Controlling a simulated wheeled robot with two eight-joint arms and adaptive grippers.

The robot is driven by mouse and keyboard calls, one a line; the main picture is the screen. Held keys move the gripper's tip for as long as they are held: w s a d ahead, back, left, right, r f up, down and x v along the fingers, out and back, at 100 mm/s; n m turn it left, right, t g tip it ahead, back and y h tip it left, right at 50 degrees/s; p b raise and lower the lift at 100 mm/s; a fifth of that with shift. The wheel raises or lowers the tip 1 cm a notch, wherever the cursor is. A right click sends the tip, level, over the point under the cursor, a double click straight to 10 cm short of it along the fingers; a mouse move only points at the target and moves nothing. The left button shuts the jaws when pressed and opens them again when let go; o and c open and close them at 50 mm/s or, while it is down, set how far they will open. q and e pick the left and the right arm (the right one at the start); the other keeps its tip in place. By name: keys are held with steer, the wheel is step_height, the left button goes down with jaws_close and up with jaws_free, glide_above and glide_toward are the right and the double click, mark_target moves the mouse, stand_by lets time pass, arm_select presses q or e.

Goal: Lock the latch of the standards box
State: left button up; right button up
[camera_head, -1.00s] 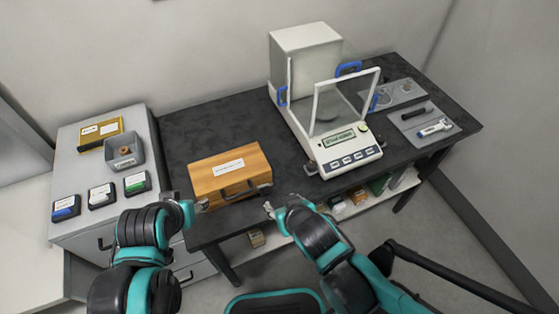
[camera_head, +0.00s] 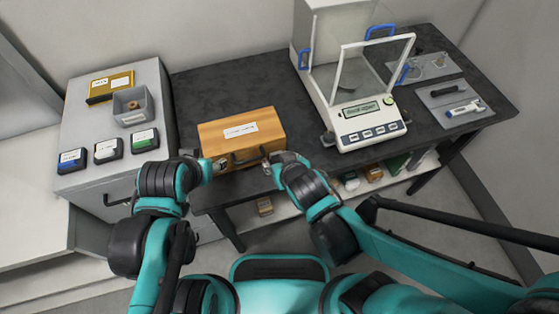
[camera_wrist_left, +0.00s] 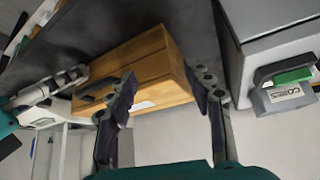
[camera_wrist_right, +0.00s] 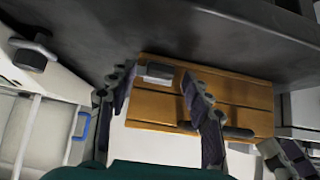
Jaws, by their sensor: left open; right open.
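The standards box (camera_head: 241,134) is a closed wooden case with a white label on the lid, near the table's front edge. Its dark handle (camera_head: 248,157) is on the front; it also shows in the right wrist view (camera_wrist_right: 236,132). In that view a grey metal latch piece (camera_wrist_right: 157,72) sits at the box's edge, between my right fingers and apparently untouched. Whether it is locked cannot be told. My right gripper (camera_head: 276,161) is open at the box's front right corner. My left gripper (camera_head: 212,166) is open at the front left corner, its fingers (camera_wrist_left: 165,100) facing the box.
The balance (camera_head: 350,95) with its glass draft shield stands right of the box. A grey cabinet (camera_head: 90,150) at left carries several small cases and a grey bin (camera_head: 133,104). Dark tabletop behind the box is free. My two grippers are close together.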

jaws_close()
steer(key=shift+s+a+f+n+t+h+b, duration=0.1)
steer(key=shift+a+n+t+h+b, duration=0.2)
steer(key=shift+h, duration=0.3)
steer(key=shift+s+a+n+t+h+b, duration=0.15)
steer(key=shift+n+h+b, duration=0.25)
steer(key=shift+h, duration=0.2)
arm_select(q)
steer(key=shift+f+b, duration=1.3)
steer(key=shift+f, duration=0.65)
arm_select(e)
steer(key=shift+a+f+n+t+h, duration=0.1)
steer(key=shift+n+t+h, duration=0.25)
steer(key=shift+h, duration=0.25)
steer(key=shift+a+f+n+t+h, duration=0.1)
steer(key=shift+n+t+h, duration=0.1)
steer(key=shift+n+h, duration=0.35)
steer(key=shift+r, duration=0.1)
